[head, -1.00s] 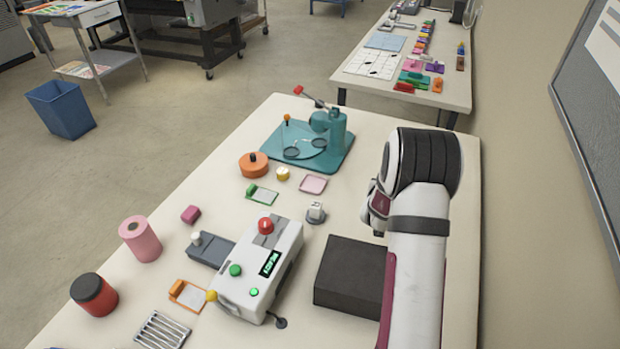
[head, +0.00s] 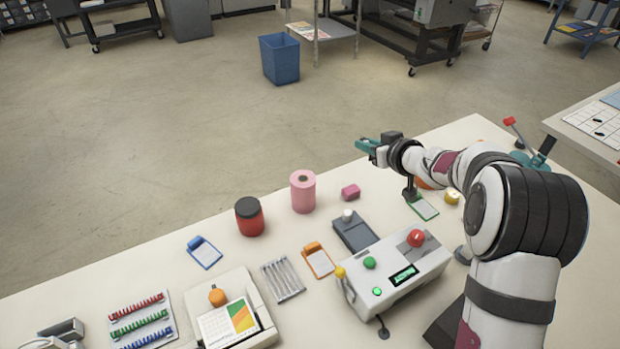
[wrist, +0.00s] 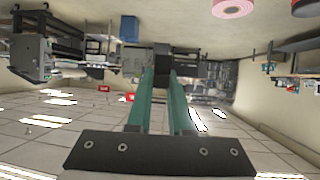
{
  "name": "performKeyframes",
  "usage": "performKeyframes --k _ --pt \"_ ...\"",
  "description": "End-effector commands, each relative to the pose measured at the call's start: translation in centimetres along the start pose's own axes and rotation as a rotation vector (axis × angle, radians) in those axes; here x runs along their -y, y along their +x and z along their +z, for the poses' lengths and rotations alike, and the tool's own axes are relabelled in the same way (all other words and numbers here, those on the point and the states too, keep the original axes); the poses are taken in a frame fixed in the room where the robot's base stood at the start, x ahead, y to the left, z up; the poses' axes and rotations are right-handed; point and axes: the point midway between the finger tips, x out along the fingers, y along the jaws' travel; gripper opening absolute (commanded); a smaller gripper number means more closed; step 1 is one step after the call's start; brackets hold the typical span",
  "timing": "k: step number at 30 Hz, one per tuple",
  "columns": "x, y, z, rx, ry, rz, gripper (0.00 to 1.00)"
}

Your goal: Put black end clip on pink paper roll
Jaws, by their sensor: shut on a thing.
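The pink paper roll (head: 303,193) stands upright on the table in the head view, with a dark core opening in its top. Its edge also shows at the top of the wrist view (wrist: 232,8). My gripper (head: 366,146) has teal fingers and is raised above the table, to the right of the roll and apart from it. In the wrist view the fingers (wrist: 162,78) are close together, shut on a small dark piece at their tips, which looks like the black end clip (wrist: 162,62). Its outline blends with the dark background, and I cannot make it out in the head view.
A red jar with a black lid (head: 250,217) stands left of the roll. A pink block (head: 350,192) lies at its right. A grey device (head: 354,231) and the white machine (head: 395,275) stand nearer. The table behind the roll is a narrow free strip.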

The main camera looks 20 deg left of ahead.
Motion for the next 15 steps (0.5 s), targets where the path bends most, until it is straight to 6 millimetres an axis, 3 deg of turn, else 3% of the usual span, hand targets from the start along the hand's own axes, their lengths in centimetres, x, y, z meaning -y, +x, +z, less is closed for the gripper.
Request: performKeyframes --k 3,7,15 --pt "3.0 0.8 -0.5 0.001 -0.038 -0.078 0.0" --pt "5.2 2.4 -0.2 0.002 -0.05 -0.109 0.0" --pt "11.0 9.3 1.8 0.003 -0.05 -0.108 0.0"
